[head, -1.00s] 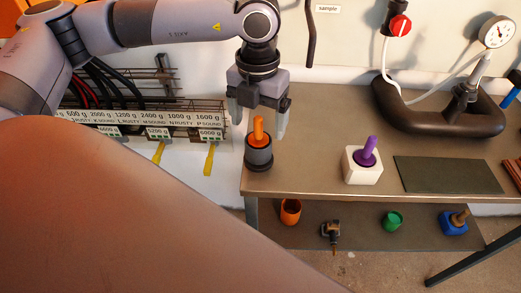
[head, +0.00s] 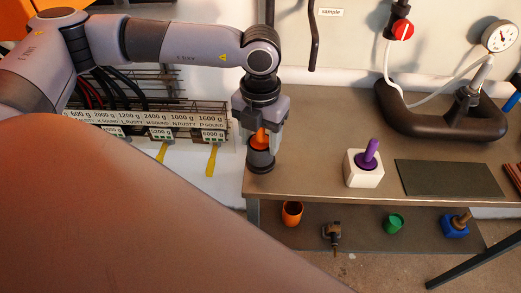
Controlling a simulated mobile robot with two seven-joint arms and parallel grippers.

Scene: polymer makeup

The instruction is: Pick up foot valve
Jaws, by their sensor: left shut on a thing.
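An orange piece (head: 260,141), apparently the foot valve, stands upright in a dark cylindrical holder (head: 261,161) at the left front corner of the bench. My left gripper (head: 263,134) points down over it, with its fingers shut around the orange piece. The fingers hide part of the piece, and its lower end is hidden in the holder. The piece still appears seated in the holder. My right gripper is not in view.
On the bench (head: 320,120), a white block (head: 360,176) with a purple peg (head: 370,153) stands to the right, beside a dark mat (head: 449,178). A black ring-shaped fixture (head: 430,123) with a gauge (head: 500,34) is behind. A lower shelf holds an orange cup (head: 292,212) and a green cup (head: 393,223).

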